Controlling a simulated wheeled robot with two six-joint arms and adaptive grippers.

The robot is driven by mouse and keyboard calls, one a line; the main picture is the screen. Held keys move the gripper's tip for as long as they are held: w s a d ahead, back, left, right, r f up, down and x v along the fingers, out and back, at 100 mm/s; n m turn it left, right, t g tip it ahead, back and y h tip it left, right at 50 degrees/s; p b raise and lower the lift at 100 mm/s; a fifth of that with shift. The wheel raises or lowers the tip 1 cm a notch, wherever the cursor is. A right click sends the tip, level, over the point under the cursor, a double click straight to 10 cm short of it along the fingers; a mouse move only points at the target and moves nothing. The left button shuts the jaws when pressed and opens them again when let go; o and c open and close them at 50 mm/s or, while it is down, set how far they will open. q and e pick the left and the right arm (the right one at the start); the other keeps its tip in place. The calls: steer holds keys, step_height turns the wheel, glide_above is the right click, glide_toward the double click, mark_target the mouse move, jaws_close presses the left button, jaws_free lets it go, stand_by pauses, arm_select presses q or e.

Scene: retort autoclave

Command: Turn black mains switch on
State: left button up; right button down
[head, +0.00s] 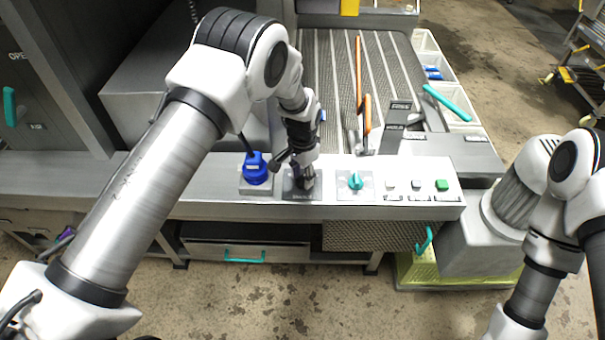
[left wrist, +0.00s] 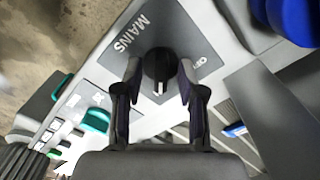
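The black mains switch (left wrist: 158,66) is a round knob on a dark plate (left wrist: 135,42) marked MAINS, with a partly covered OFF label at its right in the left wrist view. A white mark on the knob points toward the bottom of that view. My left gripper (left wrist: 160,70) is open, with one finger on each side of the knob and small gaps showing; I cannot tell if either touches. In the head view my left gripper (head: 304,182) points down at the switch plate (head: 302,196) and hides most of the knob. My right gripper is out of view.
A blue knob (head: 255,168) stands just left of the switch, and a teal rotary knob (head: 355,181) just right. White, grey and green buttons (head: 442,185) lie farther right on the panel (head: 230,187).

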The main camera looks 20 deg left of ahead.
mark_target(303, 177)
arm_select(q)
step_height(303, 177, up, 12)
stand_by(0.5)
steer(key=shift+w, duration=0.1)
